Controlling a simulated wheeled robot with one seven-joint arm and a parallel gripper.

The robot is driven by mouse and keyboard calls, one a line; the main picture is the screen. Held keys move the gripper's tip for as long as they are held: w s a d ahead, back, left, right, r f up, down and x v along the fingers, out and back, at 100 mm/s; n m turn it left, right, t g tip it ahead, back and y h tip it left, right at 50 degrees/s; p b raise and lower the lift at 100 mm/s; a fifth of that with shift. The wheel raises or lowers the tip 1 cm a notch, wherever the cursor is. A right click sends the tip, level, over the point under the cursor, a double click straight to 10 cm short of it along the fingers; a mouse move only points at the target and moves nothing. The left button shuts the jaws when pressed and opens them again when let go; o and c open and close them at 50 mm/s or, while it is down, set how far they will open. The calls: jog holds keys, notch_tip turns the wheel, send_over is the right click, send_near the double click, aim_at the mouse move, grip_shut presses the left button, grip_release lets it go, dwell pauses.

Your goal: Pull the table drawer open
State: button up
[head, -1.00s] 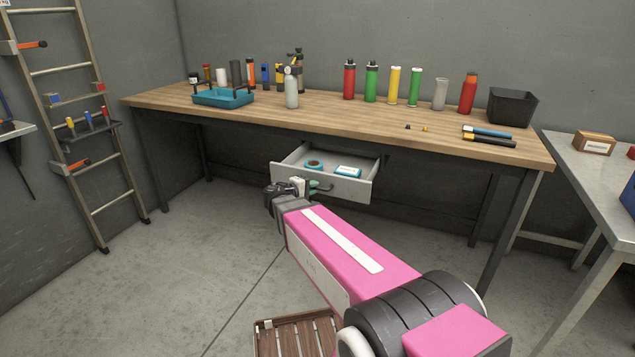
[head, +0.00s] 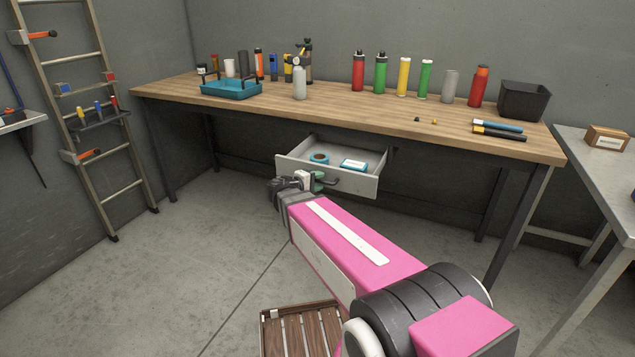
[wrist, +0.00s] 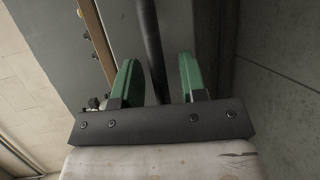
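The wooden-topped table (head: 350,112) stands against the back wall. Its grey drawer (head: 352,183) is pulled out under the top, with a blue tape roll (head: 319,158) and a blue-and-white box (head: 353,165) inside. The dark drawer handle (head: 331,183) is on the drawer front. My gripper (head: 318,182) is at the left part of this handle. In the wrist view, the green fingers of my gripper (wrist: 162,78) are apart, with the dark bar of the handle (wrist: 151,45) between them. A gap shows on the right side of the bar; contact on the left is unclear.
A wooden slatted crate (head: 300,330) is on the floor below my arm. A ladder (head: 95,110) leans at left, and a metal table (head: 600,180) stands at right. Bottles, a blue tray (head: 231,90) and a black bin (head: 524,100) are on the tabletop.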

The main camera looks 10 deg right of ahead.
jog(key=v, duration=1)
jog(key=shift+s+a, duration=0.25)
jog(key=shift+a, duration=0.05)
jog(key=shift+r, duration=0.1)
jog(key=s+d+f+m+g+y, duration=0.3)
jog(key=s+d+f+g+y, duration=0.1)
jog(key=f+y, duration=0.3)
jog(key=s+d+f+m+g+y, duration=0.4)
jog(key=s+f+y, duration=0.2)
jog(key=f, duration=0.3)
jog(key=shift+s+d+y, duration=0.25)
jog(key=shift+d+y, duration=0.1)
jog(key=shift+y, duration=0.05)
